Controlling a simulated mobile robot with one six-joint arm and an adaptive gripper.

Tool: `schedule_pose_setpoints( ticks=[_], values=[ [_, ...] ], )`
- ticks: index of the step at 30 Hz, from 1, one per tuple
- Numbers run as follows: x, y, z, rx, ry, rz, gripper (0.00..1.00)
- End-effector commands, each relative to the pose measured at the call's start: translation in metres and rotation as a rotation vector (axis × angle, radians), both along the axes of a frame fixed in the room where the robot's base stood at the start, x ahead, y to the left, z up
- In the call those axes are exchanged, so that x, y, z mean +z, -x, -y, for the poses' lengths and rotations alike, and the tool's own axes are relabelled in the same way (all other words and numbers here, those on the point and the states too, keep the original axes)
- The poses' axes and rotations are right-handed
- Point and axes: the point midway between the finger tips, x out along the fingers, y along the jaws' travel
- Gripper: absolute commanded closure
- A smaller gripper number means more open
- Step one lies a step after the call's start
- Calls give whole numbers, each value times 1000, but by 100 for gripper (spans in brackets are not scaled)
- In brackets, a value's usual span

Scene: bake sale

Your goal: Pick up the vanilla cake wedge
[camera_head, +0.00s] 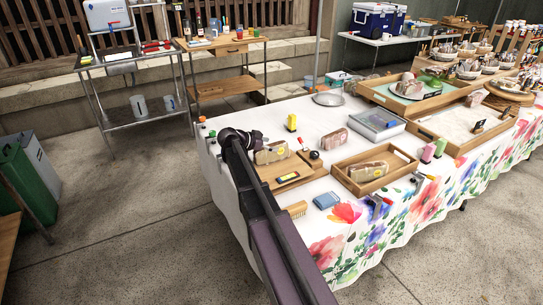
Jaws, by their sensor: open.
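Several packaged wedge-shaped pieces are on the floral-clothed table, and I cannot tell which is the vanilla cake wedge. One wedge (272,154) stands on a wooden board (292,185), right beside my gripper. A pinkish-brown wedge (334,139) stands on the cloth to its right. Another wedge (369,171) lies in a wooden tray (345,184). My gripper (258,140) is at the far end of my dark arm, over the table's left part. It is open; its fingers are small and partly hidden by the arm, and I see nothing held.
A brush (296,209), a blue block (327,200) and a clamp-like tool (378,208) lie near the front edge. Bare cloth shows at back left.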

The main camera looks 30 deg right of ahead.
Motion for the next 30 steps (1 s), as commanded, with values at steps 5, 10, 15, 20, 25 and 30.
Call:
schedule_pose_setpoints(
  ticks=[5,10,15,20,25,30],
  values=[
    [-1,0,2,0,0,0,6],
    [-1,0,2,0,0,0,6],
    [0,0,2,0,0,0,6],
    [-1,0,2,0,0,0,29],
    [-1,0,2,0,0,0,62],
    [-1,0,2,0,0,0,65]
  ],
)
